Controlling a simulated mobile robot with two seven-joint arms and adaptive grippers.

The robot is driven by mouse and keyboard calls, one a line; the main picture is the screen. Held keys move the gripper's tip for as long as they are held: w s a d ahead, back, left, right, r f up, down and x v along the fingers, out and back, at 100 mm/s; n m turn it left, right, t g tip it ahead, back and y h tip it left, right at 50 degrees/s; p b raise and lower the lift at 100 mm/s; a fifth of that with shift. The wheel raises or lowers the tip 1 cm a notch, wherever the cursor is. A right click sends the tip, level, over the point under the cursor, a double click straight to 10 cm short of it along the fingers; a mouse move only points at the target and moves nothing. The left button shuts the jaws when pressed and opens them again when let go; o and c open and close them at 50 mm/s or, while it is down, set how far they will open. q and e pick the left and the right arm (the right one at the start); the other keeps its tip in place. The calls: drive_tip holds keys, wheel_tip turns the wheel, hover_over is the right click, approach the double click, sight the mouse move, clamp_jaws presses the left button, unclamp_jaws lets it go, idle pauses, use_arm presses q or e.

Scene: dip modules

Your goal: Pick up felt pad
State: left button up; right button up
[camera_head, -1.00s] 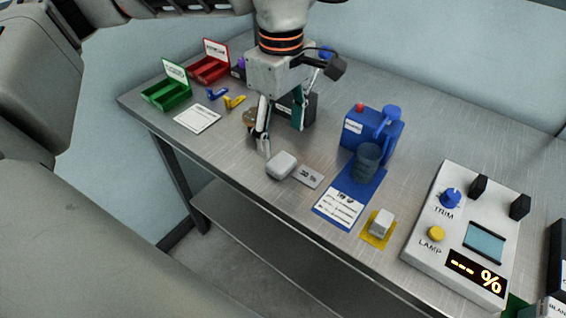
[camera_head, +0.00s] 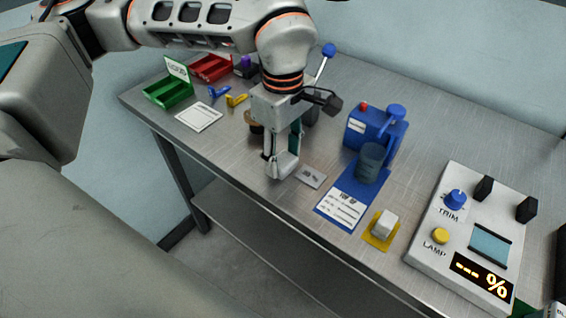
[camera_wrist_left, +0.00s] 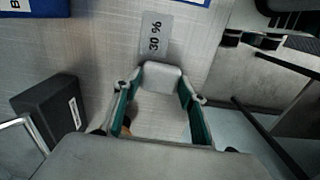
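The likely felt pad is a pale grey rounded block (camera_head: 284,162) near the table's front edge, beside the 30 % card. In the left wrist view the block (camera_wrist_left: 162,76) lies at the far end of my left gripper (camera_wrist_left: 161,88), between its fingertips. The fingers stand apart, one on each side; whether they touch the block I cannot tell. In the head view my left gripper (camera_head: 283,158) points down over the block and partly hides it. The block rests on the table. My right gripper is not in view.
A grey 30 % card (camera_head: 311,175) lies just right of the block. A blue device (camera_head: 374,130) with a dark cup stands further right, then a white block (camera_head: 385,224) on a yellow mat (camera_head: 375,241) and a white meter (camera_head: 433,220). Green (camera_head: 167,93) and red trays are at back left.

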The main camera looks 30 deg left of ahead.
sight(283, 160)
use_arm(q)
drive_tip(key=shift+r, duration=0.3)
wheel_tip(283, 160, up, 20)
drive_tip(key=p, duration=0.2)
drive_tip(key=shift+f+p, duration=0.25)
drive_tip(key=shift+p, duration=0.15)
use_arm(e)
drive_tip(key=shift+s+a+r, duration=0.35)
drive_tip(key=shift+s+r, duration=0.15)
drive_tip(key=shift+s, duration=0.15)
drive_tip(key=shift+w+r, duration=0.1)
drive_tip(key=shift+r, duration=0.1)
